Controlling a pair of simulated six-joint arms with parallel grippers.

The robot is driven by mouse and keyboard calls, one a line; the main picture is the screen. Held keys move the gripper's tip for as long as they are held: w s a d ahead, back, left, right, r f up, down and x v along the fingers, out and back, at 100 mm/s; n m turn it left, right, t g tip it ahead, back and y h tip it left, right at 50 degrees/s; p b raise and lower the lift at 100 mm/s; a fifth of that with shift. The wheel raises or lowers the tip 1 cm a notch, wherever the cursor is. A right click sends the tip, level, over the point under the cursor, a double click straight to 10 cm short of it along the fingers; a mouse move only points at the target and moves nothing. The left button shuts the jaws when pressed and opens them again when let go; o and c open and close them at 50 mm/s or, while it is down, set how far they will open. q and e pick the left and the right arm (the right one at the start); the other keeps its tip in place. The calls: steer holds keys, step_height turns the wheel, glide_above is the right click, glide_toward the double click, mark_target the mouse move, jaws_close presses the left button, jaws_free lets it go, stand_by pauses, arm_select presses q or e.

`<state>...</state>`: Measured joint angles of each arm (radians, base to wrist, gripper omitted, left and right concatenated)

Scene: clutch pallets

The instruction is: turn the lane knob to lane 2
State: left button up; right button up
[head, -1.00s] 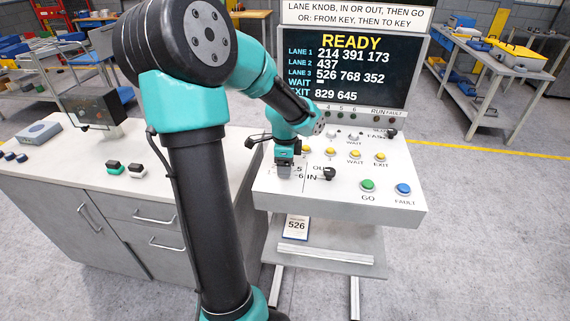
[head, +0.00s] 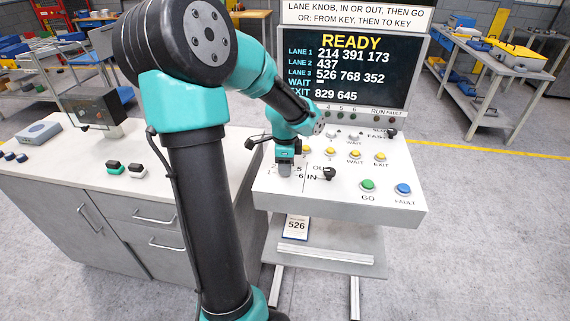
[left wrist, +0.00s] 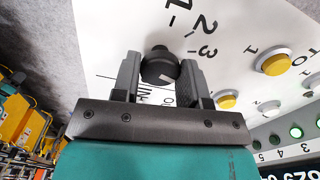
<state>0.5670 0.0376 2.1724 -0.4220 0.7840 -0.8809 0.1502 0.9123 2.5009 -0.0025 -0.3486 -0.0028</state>
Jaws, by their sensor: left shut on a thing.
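The lane knob (left wrist: 159,66) is black and round in the left wrist view, on the white panel (left wrist: 240,25) beside printed numbers. My left gripper (left wrist: 160,72) has one finger on each side of the knob and is shut on it. In the head view my left gripper (head: 284,170) points down at the left part of the panel and hides the lane knob there. Which number the knob points to I cannot tell. My right gripper is not in view.
A black IN/OUT knob (head: 329,173) stands just right of the gripper. A green GO button (head: 368,185), a blue FAULT button (head: 403,189) and several yellow buttons are on the panel. The screen (head: 355,70) behind reads READY, with 437 on lane 2.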

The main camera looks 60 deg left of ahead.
arm_select(q)
steer(key=n, duration=1.3)
steer(key=shift+n, duration=0.3)
stand_by(0.4)
steer(key=o, duration=0.9)
steer(key=shift+r, duration=0.1)
step_height(320, 180, up, 17)
steer(key=shift+r, duration=0.1)
stand_by(0.5)
